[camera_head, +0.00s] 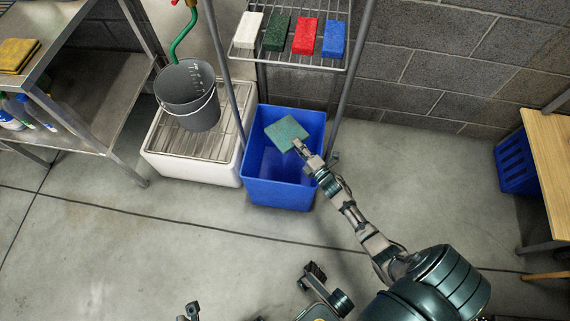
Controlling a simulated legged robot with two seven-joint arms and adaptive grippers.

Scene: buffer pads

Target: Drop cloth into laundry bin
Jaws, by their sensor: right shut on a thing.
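A flat teal-green square cloth (285,130) is over the open top of the blue laundry bin (276,192). My right gripper (299,147) reaches in from the lower right and is shut on the near edge of the cloth. The cloth covers part of the bin's inside, and I cannot tell its exact height relative to the rim. The part of the bin's floor that shows looks empty.
A wire shelf (288,62) with white, green, red and blue blocks stands behind the bin. A grey bucket (188,100) sits on a white grated basin to the left. A steel shelf unit is far left, a wooden table (550,150) far right.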

